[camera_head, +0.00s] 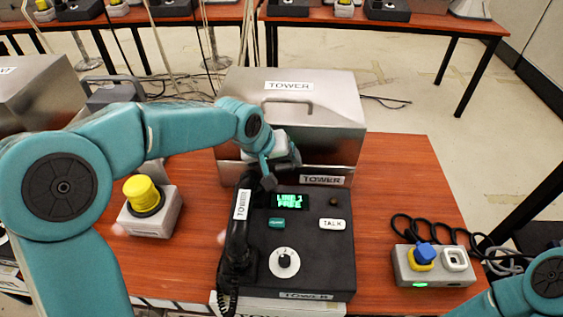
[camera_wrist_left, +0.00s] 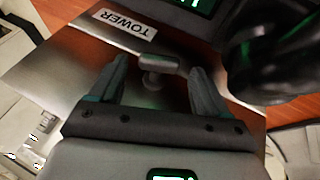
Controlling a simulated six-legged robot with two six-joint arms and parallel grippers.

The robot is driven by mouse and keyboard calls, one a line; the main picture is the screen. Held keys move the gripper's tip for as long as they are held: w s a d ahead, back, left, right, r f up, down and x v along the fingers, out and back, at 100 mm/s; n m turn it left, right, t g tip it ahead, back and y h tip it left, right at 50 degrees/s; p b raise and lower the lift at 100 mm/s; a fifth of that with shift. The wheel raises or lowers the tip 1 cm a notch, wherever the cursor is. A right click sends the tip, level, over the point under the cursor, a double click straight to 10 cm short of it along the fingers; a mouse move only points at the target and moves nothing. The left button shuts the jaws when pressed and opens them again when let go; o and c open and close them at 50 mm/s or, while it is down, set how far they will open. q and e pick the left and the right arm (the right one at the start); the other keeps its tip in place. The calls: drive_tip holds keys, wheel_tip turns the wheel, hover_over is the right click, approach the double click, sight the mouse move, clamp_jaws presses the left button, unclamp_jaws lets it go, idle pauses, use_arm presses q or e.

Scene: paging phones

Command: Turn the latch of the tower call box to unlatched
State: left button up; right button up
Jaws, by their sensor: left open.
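The tower call box (camera_head: 330,105) is a brushed-metal box with a handled lid and TOWER labels, behind the black phone base. Its front face also shows in the left wrist view (camera_wrist_left: 65,75). The latch (camera_wrist_left: 160,63), a small grey bar on a round hub, sits on that face near the TOWER label. In the left wrist view the bar lies nearly crosswise between the fingers. My left gripper (camera_wrist_left: 160,70) is open, one finger on each side of the latch, with gaps visible. In the head view the gripper (camera_head: 267,172) hides the latch. My right gripper is out of view.
The black tower phone (camera_head: 315,245), with its handset (camera_head: 240,225), stands just in front of the box. A yellow button box (camera_head: 153,220) is at left. A grey box with blue and white buttons (camera_head: 435,275) and a cable is at right. Bare table (camera_head: 400,180) lies between.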

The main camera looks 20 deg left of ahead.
use_arm(q)
drive_tip(key=shift+w+d+f, duration=0.2)
drive_tip(key=shift+w+f, duration=0.1)
drive_tip(key=shift+f, duration=0.2)
drive_tip(key=c, duration=1.1)
drive_tip(key=shift+o, duration=0.3)
drive_tip(key=shift+d+y, duration=0.25)
drive_tip(key=shift+y, duration=0.25)
drive_tip(key=shift+d+m+g+y+b, duration=0.15)
drive_tip(key=shift+m+g+y+b, duration=0.15)
drive_tip(key=shift+y, duration=1)
drive_tip(key=shift+r, duration=0.1)
